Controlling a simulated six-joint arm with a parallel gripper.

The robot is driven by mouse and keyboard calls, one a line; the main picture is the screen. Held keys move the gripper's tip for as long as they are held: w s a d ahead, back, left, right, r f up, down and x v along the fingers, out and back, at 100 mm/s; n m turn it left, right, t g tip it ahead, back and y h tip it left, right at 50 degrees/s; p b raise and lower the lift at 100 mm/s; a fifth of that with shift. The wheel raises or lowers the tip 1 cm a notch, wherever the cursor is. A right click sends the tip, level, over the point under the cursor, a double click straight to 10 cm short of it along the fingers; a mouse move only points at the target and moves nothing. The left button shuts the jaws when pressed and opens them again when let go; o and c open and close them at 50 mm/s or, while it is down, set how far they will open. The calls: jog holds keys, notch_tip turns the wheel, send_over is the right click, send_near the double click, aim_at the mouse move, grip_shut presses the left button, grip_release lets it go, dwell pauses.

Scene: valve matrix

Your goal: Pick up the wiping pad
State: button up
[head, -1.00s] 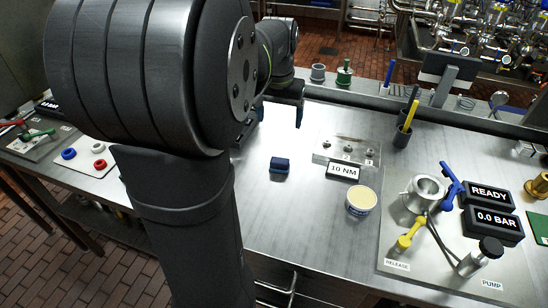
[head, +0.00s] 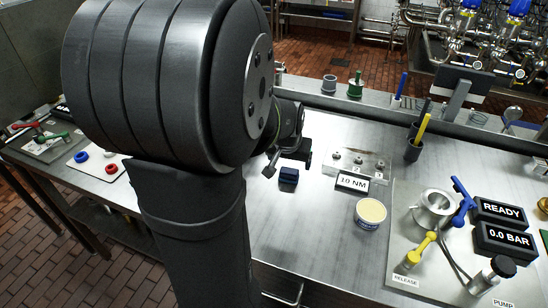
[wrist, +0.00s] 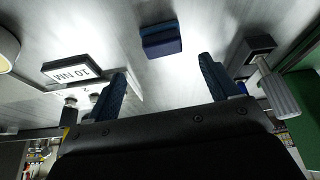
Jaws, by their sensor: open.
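The wiping pad, a small dark blue block (head: 289,175), lies on the steel bench left of the 10 NM sign. In the wrist view the pad (wrist: 161,41) shows beyond the fingertips, roughly centred between them and apart from both. My gripper (head: 290,163) is open and empty, above the bench close to the pad. In the wrist view its two blue-padded fingers (wrist: 162,78) stand wide apart with bare bench between them. My arm covers part of the bench to the left in the head view.
Right of the pad are a clear block with the 10 NM sign (head: 352,183) and a cream-topped tub (head: 370,213). Further right is a pump panel (head: 405,262) with a READY display (head: 499,211). Bench in front of the pad is clear.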

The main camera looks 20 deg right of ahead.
aim_at(289, 171)
jog(key=shift+x, duration=3.75)
jog(key=shift+w+a, duration=0.15)
jog(key=shift+a, duration=0.05)
jog(key=c, duration=1.1)
jog(key=shift+o, duration=0.2)
jog(key=shift+r, duration=0.6)
jog(key=r, duration=0.2)
jog(key=s+r, duration=0.1)
jog(key=r, duration=0.1)
jog(key=shift+s+d, duration=0.15)
jog(key=shift+d, duration=0.15)
jog(key=s+d+r, duration=0.4)
jog(key=s+r, duration=0.2)
jog(key=s, duration=0.3)
jog(key=shift+s, duration=0.25)
jog(key=shift+f, duration=0.1)
